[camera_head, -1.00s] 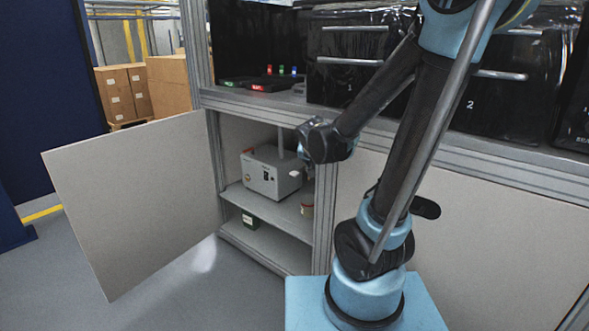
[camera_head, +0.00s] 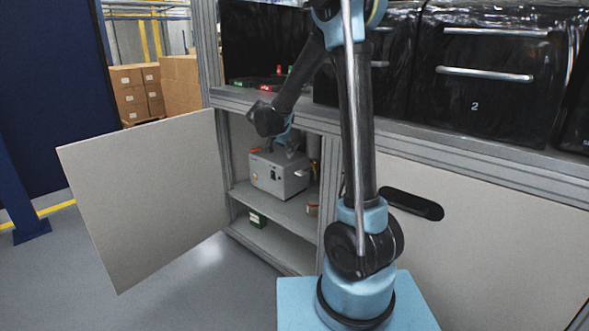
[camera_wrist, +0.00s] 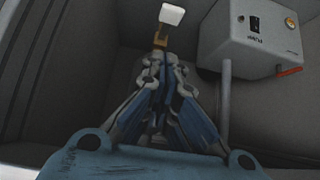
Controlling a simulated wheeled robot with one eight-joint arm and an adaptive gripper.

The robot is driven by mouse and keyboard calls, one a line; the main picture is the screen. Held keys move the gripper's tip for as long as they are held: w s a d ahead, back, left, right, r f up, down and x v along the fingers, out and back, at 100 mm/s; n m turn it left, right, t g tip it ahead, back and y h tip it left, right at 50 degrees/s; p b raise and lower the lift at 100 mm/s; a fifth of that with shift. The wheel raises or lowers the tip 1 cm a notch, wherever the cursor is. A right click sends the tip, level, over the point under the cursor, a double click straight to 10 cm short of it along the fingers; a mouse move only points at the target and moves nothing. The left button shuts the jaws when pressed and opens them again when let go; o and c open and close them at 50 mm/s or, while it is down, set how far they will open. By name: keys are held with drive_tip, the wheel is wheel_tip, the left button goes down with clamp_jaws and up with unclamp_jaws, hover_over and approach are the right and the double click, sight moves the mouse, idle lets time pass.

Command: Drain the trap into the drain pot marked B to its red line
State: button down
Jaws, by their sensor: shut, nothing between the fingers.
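A grey box-shaped unit (camera_head: 279,175), which looks like the trap, stands on the middle shelf of the open cabinet. It also shows at the upper right of the wrist view (camera_wrist: 255,38). A brass valve (camera_wrist: 160,41) with a white handle (camera_wrist: 172,15) shows just beyond my fingertips; the handle also shows at the unit's right in the head view (camera_head: 302,172). My gripper (camera_wrist: 165,60) is shut and empty, close to the valve; contact cannot be told. A small reddish-yellow pot (camera_head: 312,209) is on the shelf, right of the unit. No B mark or red line is readable.
The cabinet door (camera_head: 145,195) stands open to the left. A red lever (camera_wrist: 289,71) sticks out from the unit. The cabinet post and worktop edge bound the opening.

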drive_tip(key=shift+w+a+h, duration=0.3)
drive_tip(key=shift+w+a, duration=0.15)
drive_tip(key=shift+w, duration=0.05)
hover_over(305, 171)
drive_tip(key=s+a, duration=0.2)
drive_tip(key=a, duration=0.1)
wheel_tip(305, 171, down, 7)
drive_tip(key=shift+s+d+f, duration=0.15)
wheel_tip(305, 171, down, 2)
drive_tip(key=shift+s+f, duration=0.1)
drive_tip(key=shift+f, duration=0.8)
